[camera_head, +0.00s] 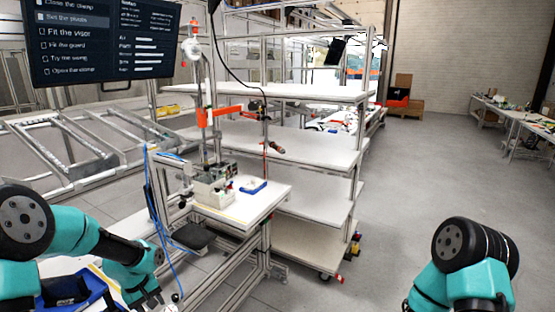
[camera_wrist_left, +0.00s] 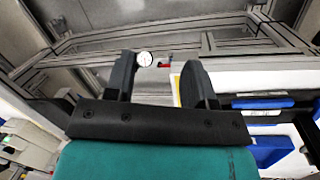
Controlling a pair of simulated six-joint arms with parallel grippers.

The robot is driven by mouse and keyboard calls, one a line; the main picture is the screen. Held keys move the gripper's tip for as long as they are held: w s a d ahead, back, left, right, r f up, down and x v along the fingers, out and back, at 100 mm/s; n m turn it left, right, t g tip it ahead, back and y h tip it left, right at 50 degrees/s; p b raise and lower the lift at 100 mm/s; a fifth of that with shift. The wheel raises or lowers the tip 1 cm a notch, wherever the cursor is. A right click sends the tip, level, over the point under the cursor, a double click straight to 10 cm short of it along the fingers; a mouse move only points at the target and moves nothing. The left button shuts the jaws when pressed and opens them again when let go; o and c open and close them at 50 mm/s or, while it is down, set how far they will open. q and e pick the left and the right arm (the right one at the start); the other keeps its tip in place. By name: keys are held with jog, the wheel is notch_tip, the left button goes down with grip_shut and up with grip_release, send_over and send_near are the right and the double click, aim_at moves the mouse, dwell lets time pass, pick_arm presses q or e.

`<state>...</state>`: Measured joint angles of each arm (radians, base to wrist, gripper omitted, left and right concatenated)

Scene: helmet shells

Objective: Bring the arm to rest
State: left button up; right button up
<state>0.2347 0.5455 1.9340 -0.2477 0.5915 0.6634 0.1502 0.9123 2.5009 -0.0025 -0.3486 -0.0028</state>
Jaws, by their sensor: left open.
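My left arm comes in from the left of the head view, teal with black joints, and bends down to the bottom edge, where its gripper is cut off or hard to make out. In the left wrist view my left gripper (camera_wrist_left: 158,75) has its two black fingers wide apart. I see nothing held between them. A small white round thing (camera_wrist_left: 144,58) shows in the gap behind the fingers, and I cannot tell what it is. My right arm shows at the lower right of the head view; its gripper is out of the picture. No helmet shell is clearly visible.
A blue bin (camera_head: 82,291) lies below my left arm; blue containers (camera_wrist_left: 270,148) show right of the gripper. A white workbench (camera_head: 240,208) carries a fixture and a small blue tray (camera_head: 253,187). White shelves (camera_head: 310,148) stand behind. The floor right is clear.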

pick_arm(q)
jog(key=s+d+f+m+h, duration=0.1)
jog(key=s+d+f+m, duration=0.5)
jog(key=s+d+f, duration=1.1)
jog(key=s+f, duration=0.2)
jog(key=shift+s+d, duration=0.3)
